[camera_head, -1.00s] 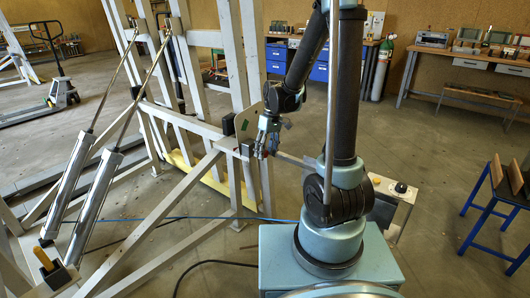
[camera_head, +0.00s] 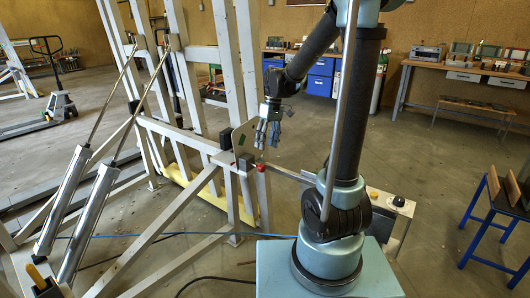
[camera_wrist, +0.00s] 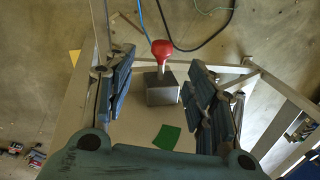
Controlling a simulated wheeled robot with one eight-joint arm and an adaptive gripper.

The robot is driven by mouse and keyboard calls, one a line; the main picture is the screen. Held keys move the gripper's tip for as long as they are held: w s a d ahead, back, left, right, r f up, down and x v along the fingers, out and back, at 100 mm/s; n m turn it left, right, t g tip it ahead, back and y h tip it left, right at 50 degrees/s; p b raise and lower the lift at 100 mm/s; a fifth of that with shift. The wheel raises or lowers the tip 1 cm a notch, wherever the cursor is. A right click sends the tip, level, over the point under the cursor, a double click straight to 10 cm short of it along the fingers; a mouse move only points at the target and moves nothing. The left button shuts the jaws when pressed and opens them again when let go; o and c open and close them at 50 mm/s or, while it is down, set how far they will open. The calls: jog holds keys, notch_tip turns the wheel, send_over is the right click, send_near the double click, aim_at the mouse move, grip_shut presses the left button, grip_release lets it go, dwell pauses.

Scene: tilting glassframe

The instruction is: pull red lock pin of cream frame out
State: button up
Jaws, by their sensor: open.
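The lock pin's red knob (camera_head: 261,167) shows beside the top of a short post on the cream frame (camera_head: 205,178). In the wrist view the red knob (camera_wrist: 162,48) is on a short pale stem at a grey block (camera_wrist: 163,90). How deep the pin sits in the block is hidden. My gripper (camera_head: 269,141) hangs fingers-down just above the knob, apart from it. In the wrist view the spread fingers of my gripper (camera_wrist: 160,80) flank the block and knob, with nothing between them gripped.
A pale plate with a green patch (camera_wrist: 166,138) lies beside the block. A bar runs from the post toward my base. Two silver cylinders (camera_head: 88,220) lean at the left. A control box (camera_head: 398,203) stands right of my arm. Cables cross the floor.

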jog(key=shift+w+d+r, duration=0.1)
jog(key=shift+r, duration=0.65)
jog(key=s+d+m+t, duration=0.2)
jog(key=s+d+m, duration=0.2)
jog(key=s+d, duration=0.65)
jog(key=s+d+f+m, duration=0.2)
jog(key=s+f, duration=0.1)
jog(key=s, duration=0.3)
jog(key=s+d+f+m+t+h, duration=0.1)
jog(key=s+d+f+m, duration=0.1)
jog(key=s+f, duration=0.2)
jog(key=s, duration=0.3)
jog(key=shift+s+d+t+h, duration=0.15)
jog(key=shift+d+t+h, duration=0.15)
jog(key=shift+d, duration=0.1)
jog(key=c, duration=0.4)
jog(key=shift+a, duration=0.1)
